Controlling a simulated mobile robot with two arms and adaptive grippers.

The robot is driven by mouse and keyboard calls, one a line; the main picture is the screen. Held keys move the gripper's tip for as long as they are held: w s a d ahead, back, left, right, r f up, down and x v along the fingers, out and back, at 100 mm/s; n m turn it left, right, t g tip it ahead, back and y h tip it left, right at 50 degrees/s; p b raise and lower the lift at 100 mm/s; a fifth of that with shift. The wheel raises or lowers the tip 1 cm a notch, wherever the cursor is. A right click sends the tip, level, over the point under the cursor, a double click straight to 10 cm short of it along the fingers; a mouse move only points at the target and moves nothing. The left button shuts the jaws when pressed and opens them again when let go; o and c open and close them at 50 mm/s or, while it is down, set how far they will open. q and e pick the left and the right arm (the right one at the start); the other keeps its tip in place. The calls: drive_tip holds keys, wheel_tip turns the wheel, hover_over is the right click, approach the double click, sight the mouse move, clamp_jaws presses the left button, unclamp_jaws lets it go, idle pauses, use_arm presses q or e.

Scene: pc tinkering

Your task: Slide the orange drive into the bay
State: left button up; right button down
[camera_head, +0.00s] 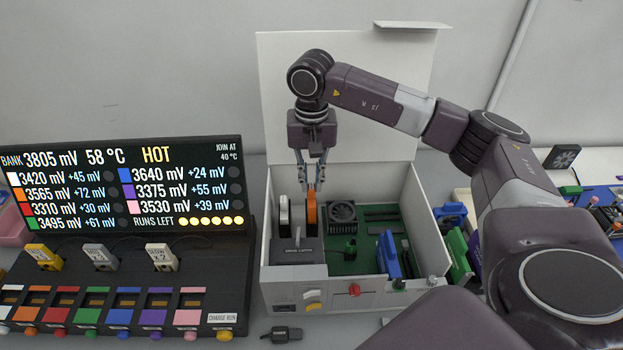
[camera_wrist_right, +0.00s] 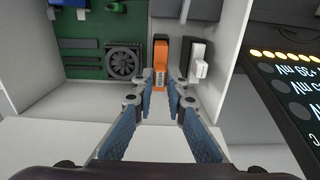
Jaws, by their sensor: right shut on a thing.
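The orange drive (camera_head: 312,213) stands upright inside the open white PC case (camera_head: 345,295), at the left. It also shows in the right wrist view (camera_wrist_right: 160,62). My right gripper (camera_head: 312,187) reaches down from above and is shut on the top of the orange drive. The drive's lower part is hidden, so I cannot tell how deep it sits in the bay. A white and a dark unit (camera_head: 291,218) stand just left of it. A dark block labelled drive latch (camera_head: 298,251) is in front. My left gripper is not in view.
A fan (camera_head: 342,216) on the green board is right of the drive. A blue module (camera_head: 388,254) stands farther right. The case walls and tall white rear panel (camera_head: 280,100) surround the area. A display (camera_head: 120,185) stands close on the left.

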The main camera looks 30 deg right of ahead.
sight(312, 186)
drive_tip(key=shift+f+b, duration=1.5)
drive_tip(key=shift+f, duration=0.45)
drive_tip(key=c, duration=1.8)
unclamp_jaws()
drive_tip(key=shift+c, duration=0.2)
drive_tip(key=shift+r, duration=0.15)
drive_tip(key=shift+r+p, duration=1.6)
drive_tip(key=shift+r, duration=0.8)
drive_tip(key=shift+r, duration=0.15)
wheel_tip(312, 186, up, 12)
